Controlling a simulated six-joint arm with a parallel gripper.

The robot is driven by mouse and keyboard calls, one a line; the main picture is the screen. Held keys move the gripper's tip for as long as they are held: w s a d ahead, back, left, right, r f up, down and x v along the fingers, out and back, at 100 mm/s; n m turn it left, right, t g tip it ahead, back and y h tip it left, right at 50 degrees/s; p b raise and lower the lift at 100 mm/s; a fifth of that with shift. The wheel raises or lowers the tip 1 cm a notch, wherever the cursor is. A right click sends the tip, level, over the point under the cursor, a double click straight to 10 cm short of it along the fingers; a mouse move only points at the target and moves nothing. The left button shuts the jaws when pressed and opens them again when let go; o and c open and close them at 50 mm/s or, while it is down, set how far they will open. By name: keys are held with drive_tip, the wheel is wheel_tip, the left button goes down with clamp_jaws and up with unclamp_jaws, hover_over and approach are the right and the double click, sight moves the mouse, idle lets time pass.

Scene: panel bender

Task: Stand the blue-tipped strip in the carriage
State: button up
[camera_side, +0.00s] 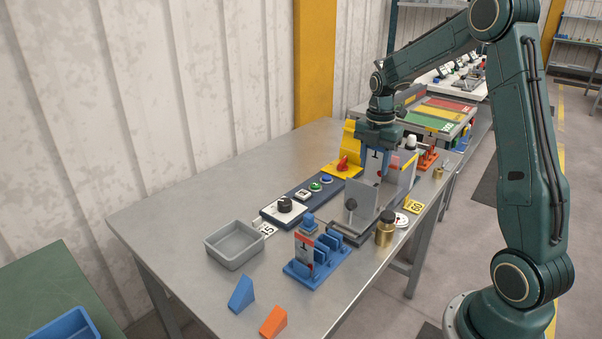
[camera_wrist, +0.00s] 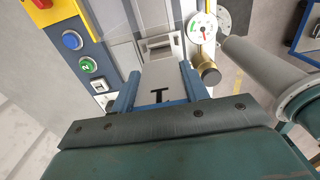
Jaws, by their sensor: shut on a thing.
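My gripper (camera_side: 374,172) has blue fingers and is shut on a grey metal strip (camera_side: 375,160) marked with a black T. In the wrist view the strip (camera_wrist: 160,80) is between the two fingers (camera_wrist: 158,82), with a bit of blue at its near end. The strip hangs upright over the grey panel bender (camera_side: 366,208). In the wrist view a pale block with a dark slot (camera_wrist: 158,44), apparently the carriage, lies just beyond the strip's far end. I cannot tell whether the strip touches it.
A blue rack (camera_side: 325,262) holds a red-tipped strip (camera_side: 304,242). A grey bin (camera_side: 234,246), a blue wedge (camera_side: 241,294) and an orange wedge (camera_side: 273,322) lie toward the front. A brass cylinder (camera_side: 384,231) and a round gauge (camera_side: 401,220) stand beside the bender. A control strip with buttons (camera_side: 315,187) runs behind.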

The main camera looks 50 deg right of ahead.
sight(373, 177)
drive_tip(key=shift+f, duration=2.4)
drive_tip(key=shift+f, duration=1.5)
drive_tip(key=o, duration=1.3)
drive_tip(key=shift+c, duration=0.2)
drive_tip(key=shift+r, duration=0.15)
drive_tip(key=shift+r, duration=4.3)
drive_tip(key=shift+r, duration=0.1)
